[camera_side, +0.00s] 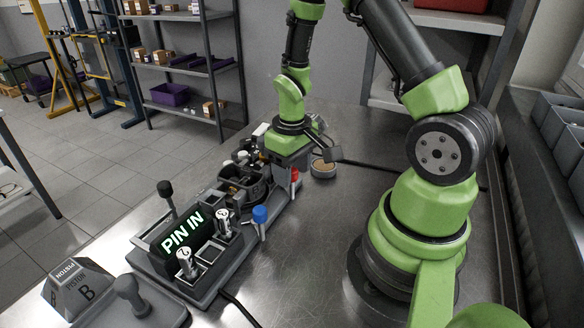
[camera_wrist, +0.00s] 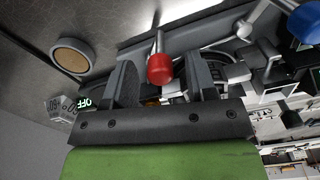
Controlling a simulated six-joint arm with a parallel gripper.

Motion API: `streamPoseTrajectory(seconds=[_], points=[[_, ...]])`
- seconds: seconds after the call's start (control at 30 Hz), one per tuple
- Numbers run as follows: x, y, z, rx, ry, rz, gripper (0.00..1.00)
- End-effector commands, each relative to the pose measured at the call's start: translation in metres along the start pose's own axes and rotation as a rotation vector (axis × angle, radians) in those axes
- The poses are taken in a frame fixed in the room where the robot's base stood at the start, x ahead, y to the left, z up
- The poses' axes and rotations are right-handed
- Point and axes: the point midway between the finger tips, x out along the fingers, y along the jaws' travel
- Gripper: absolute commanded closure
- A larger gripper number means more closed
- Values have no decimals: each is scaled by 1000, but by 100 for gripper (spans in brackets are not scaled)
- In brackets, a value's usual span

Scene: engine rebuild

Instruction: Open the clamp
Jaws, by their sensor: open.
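A lever with a red knob (camera_side: 294,173) stands at the near side of the fixture in the side view. In the wrist view the red knob (camera_wrist: 160,69) shows between my two fingers, near their tips. My gripper (camera_wrist: 161,80) is open, and I cannot tell whether a finger touches the knob. A second lever with a blue knob (camera_side: 260,214) stands farther left along the fixture; the blue knob (camera_wrist: 306,22) is at the wrist view's upper right. No label shows which part is the clamp. My wrist hides part of the fixture in the side view.
A display reading "PIN IN" (camera_side: 182,233) stands beside upright metal pins. The dark engine fixture (camera_side: 242,182) is behind the levers. A round cork-topped pad (camera_side: 323,168) lies right of my gripper. The metal bench is clear at front centre.

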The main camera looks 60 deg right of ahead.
Motion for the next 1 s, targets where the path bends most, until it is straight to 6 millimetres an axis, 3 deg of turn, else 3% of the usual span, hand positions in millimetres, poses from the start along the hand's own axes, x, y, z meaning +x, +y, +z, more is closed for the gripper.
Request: streamPoseTrajectory(seconds=[0.17, 0.4, 0.73, 1.0], points=[[0, 0, 0, 0, 0, 0, 48], [0, 0, 0, 0, 0, 0, 98], [0, 2, 1, -38, 1, 0, 98], [0, 8, 3, -199, 1, -1, 98]])
